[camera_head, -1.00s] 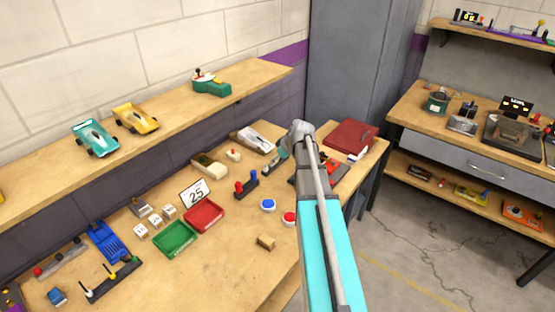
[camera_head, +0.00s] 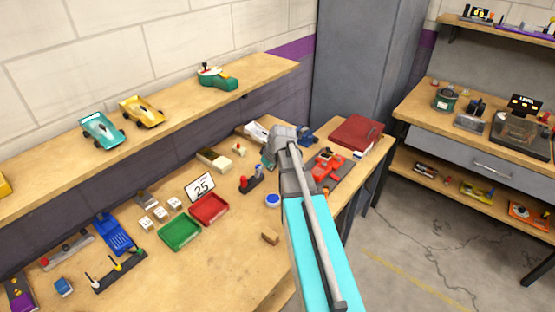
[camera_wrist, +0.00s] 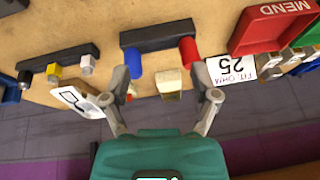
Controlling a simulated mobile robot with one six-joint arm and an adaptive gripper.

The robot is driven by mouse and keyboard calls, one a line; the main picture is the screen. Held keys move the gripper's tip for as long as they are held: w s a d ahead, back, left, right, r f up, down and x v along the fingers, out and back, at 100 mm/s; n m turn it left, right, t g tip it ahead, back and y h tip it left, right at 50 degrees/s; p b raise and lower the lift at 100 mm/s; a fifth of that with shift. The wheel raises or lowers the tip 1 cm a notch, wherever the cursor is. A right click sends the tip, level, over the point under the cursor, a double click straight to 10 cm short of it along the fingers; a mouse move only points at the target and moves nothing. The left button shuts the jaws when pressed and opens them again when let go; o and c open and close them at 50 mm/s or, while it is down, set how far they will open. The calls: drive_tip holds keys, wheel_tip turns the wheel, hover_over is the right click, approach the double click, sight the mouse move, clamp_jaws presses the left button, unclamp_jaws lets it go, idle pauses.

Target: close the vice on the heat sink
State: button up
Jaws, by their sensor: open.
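A dark blue object (camera_head: 308,135) at the back of the bench, just right of my wrist in the head view, may be the vice; its jaws are too small to read. I cannot pick out the heat sink in either view. My gripper (camera_wrist: 166,98) is open and empty in the wrist view. A cream block (camera_wrist: 170,84) shows between its fingers, with a dark bar (camera_wrist: 157,35) bearing a blue handle (camera_wrist: 135,62) and a red handle (camera_wrist: 188,50) beyond. In the head view my arm hides part of the bench.
A red tray (camera_head: 209,209) and a green tray (camera_head: 180,234) lie left of my arm, beside a "25" card (camera_head: 200,187). A dark red case (camera_head: 356,135) and an orange-red device (camera_head: 327,165) are to the right.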

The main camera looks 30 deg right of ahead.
drive_tip(key=s+a+f+m+g+h, duration=0.1)
drive_tip(key=s+a+m+g+h, duration=0.1)
drive_tip(key=s+a, duration=1.3)
drive_tip(key=shift+a+f+m+g, duration=0.2)
drive_tip(key=shift+a+m+g, duration=0.5)
drive_tip(key=shift+a, duration=0.4)
drive_tip(key=shift+c, duration=0.3)
drive_tip(key=shift+c, duration=1.2)
drive_tip(key=shift+s, duration=0.15)
